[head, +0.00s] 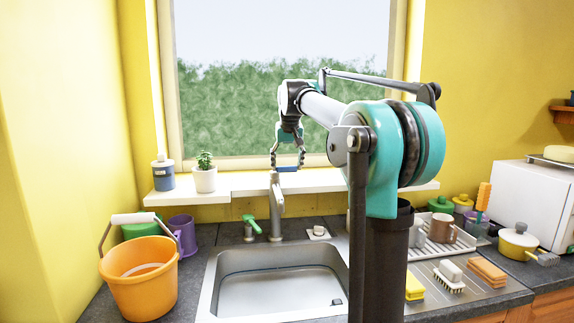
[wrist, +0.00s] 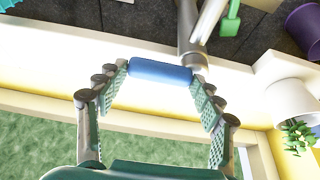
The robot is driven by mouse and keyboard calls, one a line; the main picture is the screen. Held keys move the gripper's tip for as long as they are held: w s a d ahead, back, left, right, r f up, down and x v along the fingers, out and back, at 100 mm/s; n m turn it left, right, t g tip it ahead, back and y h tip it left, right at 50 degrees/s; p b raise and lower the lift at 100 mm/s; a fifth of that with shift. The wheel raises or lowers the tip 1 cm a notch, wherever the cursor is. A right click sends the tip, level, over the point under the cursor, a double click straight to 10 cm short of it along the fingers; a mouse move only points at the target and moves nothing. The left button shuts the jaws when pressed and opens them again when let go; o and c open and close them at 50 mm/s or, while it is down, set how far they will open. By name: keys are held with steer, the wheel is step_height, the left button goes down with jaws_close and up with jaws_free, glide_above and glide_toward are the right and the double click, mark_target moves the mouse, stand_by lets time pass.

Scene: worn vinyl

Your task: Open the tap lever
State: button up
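The tap (head: 277,196) is a grey upright column behind the sink. The green tap lever (head: 252,223) stands on a base just left of it, tilted up. In the wrist view, which looks inverted, the grey tap (wrist: 191,38) and green lever (wrist: 230,20) are near the top. My gripper (head: 287,166) is high in front of the window, above the tap and apart from the lever. Its two fingers are spread around a short blue cylinder (wrist: 160,71), which spans from fingertip to fingertip and seems held. The cylinder hides part of the background.
The steel sink (head: 230,285) is empty. An orange bucket (head: 140,285), a purple mug (head: 183,234) and a green container (head: 140,226) stand left. A potted plant (head: 205,178) and a blue jar (head: 163,177) are on the sill. A drying rack (head: 440,250) is right.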

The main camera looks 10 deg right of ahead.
steer(key=c, duration=0.9)
steer(key=shift+w+n+y, duration=0.25)
steer(key=shift+w+n, duration=0.05)
steer(key=shift+n, duration=0.4)
steer(key=shift+w+n+y, duration=0.25)
steer(key=shift+w+n, duration=0.05)
steer(key=shift+n, duration=0.4)
steer(key=shift+w+a+n+y, duration=0.1)
steer(key=shift+w+n+y, duration=0.2)
steer(key=shift+n, duration=0.4)
steer(key=shift+w+n+y, duration=0.15)
steer(key=shift+n+y, duration=0.15)
steer(key=shift+n, duration=0.4)
steer(key=o, duration=1.7)
steer(key=v, duration=1.2)
steer(key=shift+w+r, duration=0.1)
steer(key=shift+w, duration=0.15)
